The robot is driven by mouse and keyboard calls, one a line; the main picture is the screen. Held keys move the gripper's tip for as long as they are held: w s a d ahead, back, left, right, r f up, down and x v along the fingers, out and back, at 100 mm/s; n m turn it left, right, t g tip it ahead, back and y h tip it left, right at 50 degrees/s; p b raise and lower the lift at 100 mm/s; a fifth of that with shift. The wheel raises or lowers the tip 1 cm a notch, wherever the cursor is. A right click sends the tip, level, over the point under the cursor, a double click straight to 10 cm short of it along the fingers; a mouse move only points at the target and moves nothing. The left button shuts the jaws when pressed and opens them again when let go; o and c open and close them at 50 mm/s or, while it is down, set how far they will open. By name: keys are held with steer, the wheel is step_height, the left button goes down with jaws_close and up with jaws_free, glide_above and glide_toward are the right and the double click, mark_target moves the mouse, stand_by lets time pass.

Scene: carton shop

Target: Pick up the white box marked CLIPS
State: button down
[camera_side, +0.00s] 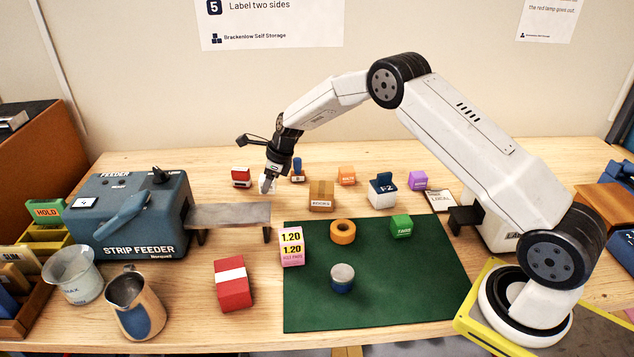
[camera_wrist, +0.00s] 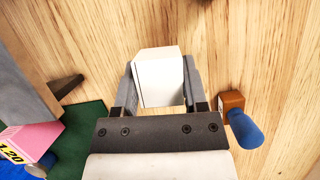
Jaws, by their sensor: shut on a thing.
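The white box (camera_wrist: 158,82) is between the two fingers of my gripper (camera_wrist: 160,85) in the wrist view. The fingers are shut on its sides. No marking shows on the faces in view, so the word CLIPS cannot be read. In the side view my gripper (camera_side: 269,182) points down near the back of the table, and a small part of the white box (camera_side: 266,185) shows at its fingertips. Whether the box touches the table cannot be told.
A blue-handled stamp (camera_side: 297,170) stands close to the right of my gripper, and a red-and-white box (camera_side: 241,177) to its left. A brown carton (camera_side: 321,195) is in front. The strip feeder (camera_side: 135,215) and its grey shelf (camera_side: 230,214) stand to the left.

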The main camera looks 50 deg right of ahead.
steer(key=s+r, duration=1)
steer(key=s, duration=0.4)
steer(key=shift+a+r, duration=0.25)
steer(key=shift+a, duration=0.2)
steer(key=shift+a, duration=0.1)
